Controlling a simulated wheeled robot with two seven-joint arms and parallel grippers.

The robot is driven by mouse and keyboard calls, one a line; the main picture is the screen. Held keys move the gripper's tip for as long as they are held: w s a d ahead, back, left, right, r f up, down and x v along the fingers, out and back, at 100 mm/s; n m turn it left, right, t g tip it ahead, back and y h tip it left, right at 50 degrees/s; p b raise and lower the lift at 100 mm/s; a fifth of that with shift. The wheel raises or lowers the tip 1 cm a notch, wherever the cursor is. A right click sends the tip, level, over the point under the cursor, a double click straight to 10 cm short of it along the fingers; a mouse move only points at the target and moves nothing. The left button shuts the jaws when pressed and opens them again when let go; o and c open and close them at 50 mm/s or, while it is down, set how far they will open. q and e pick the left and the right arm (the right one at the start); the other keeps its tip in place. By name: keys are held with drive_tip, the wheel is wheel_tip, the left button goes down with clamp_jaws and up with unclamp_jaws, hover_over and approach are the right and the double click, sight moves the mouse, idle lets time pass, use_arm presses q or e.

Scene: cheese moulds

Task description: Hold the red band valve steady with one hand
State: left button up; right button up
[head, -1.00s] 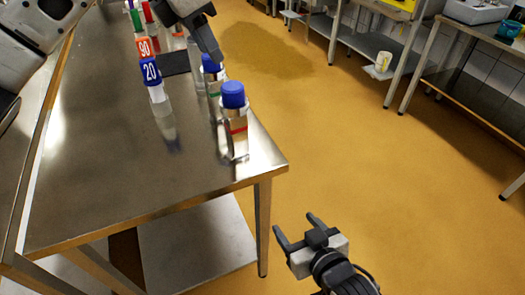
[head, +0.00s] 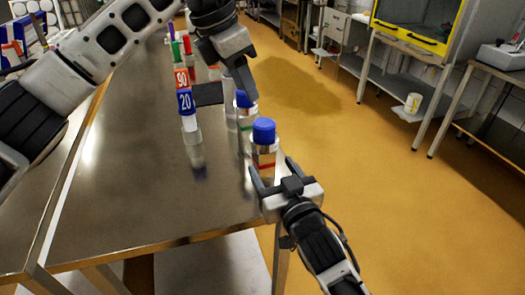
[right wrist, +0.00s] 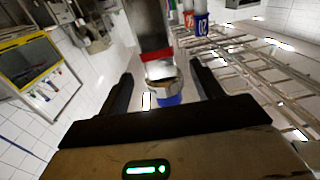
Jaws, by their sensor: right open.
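The red band valve (head: 265,145), a shiny cylinder with a blue cap and a red stripe, stands upright near the table's right edge. My right gripper (head: 272,168) is open, its fingers pointing at the valve's lower body and hiding part of it. In the right wrist view the valve's red band (right wrist: 158,76) shows upside down between the two spread fingers (right wrist: 160,82); I cannot tell whether they touch it. My left gripper (head: 245,88) is higher up, by a second blue-capped valve (head: 244,118) with a green band; its jaw opening is unclear.
A white-and-blue "20" marker (head: 187,104) and an orange "90" marker (head: 182,78) stand left of the valves. A dark mat (head: 208,94) lies behind. The steel table's (head: 140,190) near part is clear. Open floor lies right.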

drive_tip(key=x, duration=0.8)
